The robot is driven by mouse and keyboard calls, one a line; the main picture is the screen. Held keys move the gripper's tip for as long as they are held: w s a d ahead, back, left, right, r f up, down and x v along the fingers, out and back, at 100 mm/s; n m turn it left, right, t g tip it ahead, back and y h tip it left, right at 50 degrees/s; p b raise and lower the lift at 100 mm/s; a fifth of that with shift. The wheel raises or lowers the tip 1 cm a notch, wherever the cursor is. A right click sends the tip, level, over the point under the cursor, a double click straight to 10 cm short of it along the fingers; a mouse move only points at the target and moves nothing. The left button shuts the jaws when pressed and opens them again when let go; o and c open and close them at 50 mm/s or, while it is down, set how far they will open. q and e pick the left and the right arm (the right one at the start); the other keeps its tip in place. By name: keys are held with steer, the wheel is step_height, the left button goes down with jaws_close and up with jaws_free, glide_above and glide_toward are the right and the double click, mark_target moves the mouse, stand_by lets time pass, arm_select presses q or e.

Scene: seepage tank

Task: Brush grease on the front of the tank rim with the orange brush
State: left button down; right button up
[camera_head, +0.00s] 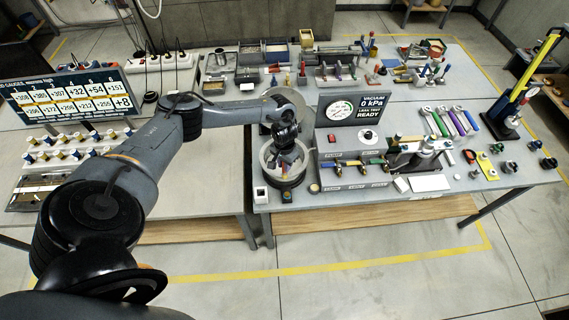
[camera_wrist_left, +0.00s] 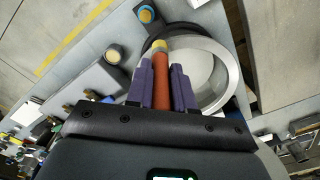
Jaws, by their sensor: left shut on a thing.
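The tank (camera_head: 264,163) is a round, pale, open-topped ring at the front left of the bench, set on a dark round base. My left gripper (camera_head: 288,163) points down over it in the head view. In the left wrist view, the purple fingers of my left gripper (camera_wrist_left: 161,84) are shut on the orange brush (camera_wrist_left: 161,78). Its yellowish tip (camera_wrist_left: 160,44) appears against the front part of the tank rim (camera_wrist_left: 222,52); I cannot tell whether it touches. No grease can be made out on the rim. My right gripper is not in view.
The gauge panel (camera_head: 351,109) and valve block (camera_head: 352,170) stand close on the right. Tools fill the back bench.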

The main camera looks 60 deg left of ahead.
arm_select(q)
steer(key=shift+p, duration=0.35)
stand_by(0.7)
stand_by(0.4)
steer(key=shift+s+a, duration=0.1)
steer(key=shift+a, duration=0.1)
steer(key=shift+a, duration=0.15)
steer(key=shift+s+a, duration=0.3)
steer(key=shift+a, duration=0.4)
steer(key=shift+d, duration=0.15)
steer(key=shift+w+d+p, duration=0.25)
steer(key=shift+d+p, duration=0.1)
steer(key=shift+d, duration=0.15)
steer(key=shift+w+d+p, duration=0.2)
steer(key=shift+d+p, duration=0.15)
steer(key=shift+d, duration=0.1)
steer(key=shift+s+a, duration=0.1)
steer(key=shift+a, duration=0.15)
